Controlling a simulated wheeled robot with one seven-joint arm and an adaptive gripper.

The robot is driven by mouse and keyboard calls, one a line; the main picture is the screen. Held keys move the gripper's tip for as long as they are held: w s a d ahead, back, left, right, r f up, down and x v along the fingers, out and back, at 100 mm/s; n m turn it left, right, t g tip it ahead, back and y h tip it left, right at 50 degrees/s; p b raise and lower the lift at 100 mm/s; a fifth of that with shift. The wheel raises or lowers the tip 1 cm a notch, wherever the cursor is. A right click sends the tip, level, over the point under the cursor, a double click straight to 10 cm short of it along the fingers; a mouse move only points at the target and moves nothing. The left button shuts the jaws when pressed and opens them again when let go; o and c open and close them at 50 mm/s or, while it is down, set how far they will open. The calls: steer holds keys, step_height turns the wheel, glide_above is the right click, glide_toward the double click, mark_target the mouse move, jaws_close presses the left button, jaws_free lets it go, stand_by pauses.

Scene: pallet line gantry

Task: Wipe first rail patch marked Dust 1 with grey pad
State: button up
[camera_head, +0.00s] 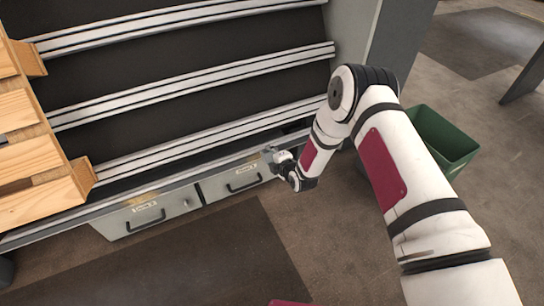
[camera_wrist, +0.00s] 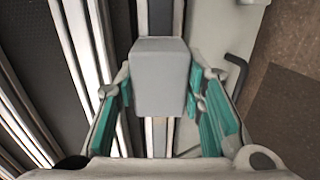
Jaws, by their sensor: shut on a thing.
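My gripper (camera_head: 280,158) is at the right part of the gantry front, beside the lowest ledge above the drawers. In the wrist view, its teal-lined fingers are shut on the grey pad (camera_wrist: 161,82), a plain block held between them. Long pale rails (camera_wrist: 84,60) run behind and beside the pad. Whether the pad touches a rail cannot be told. In the head view, the lowest white rail (camera_head: 200,148) slopes across the dark panel. No Dust 1 mark can be read; my gripper and the pad hide part of the rail in the wrist view.
Two grey drawers (camera_head: 180,205) with black handles sit below the ledge; one handle (camera_wrist: 238,72) is near the gripper's right side. Wooden pallets (camera_head: 38,200) stand at the left. A green bin (camera_head: 440,135) stands on the floor at the right. The floor in front is clear.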

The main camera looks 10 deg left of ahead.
mark_target(259, 155)
steer(key=shift+s+a, duration=0.75)
steer(key=shift+a, duration=0.35)
steer(key=shift+s+a, duration=0.75)
steer(key=shift+a, duration=0.4)
steer(key=shift+s+a, duration=0.75)
steer(key=shift+a, duration=0.35)
steer(key=shift+d, duration=0.1)
steer(key=shift+w+d, duration=0.75)
steer(key=shift+d, duration=0.15)
steer(key=shift+w+d, duration=0.7)
steer(key=shift+d, duration=0.2)
steer(key=shift+w+d, duration=0.45)
steer(key=shift+d, duration=0.3)
steer(key=shift+w+d, duration=0.45)
steer(key=shift+d, duration=0.3)
steer(key=shift+s, duration=0.15)
steer(key=shift+p+v, duration=1.3)
steer(key=shift+v, duration=1.65)
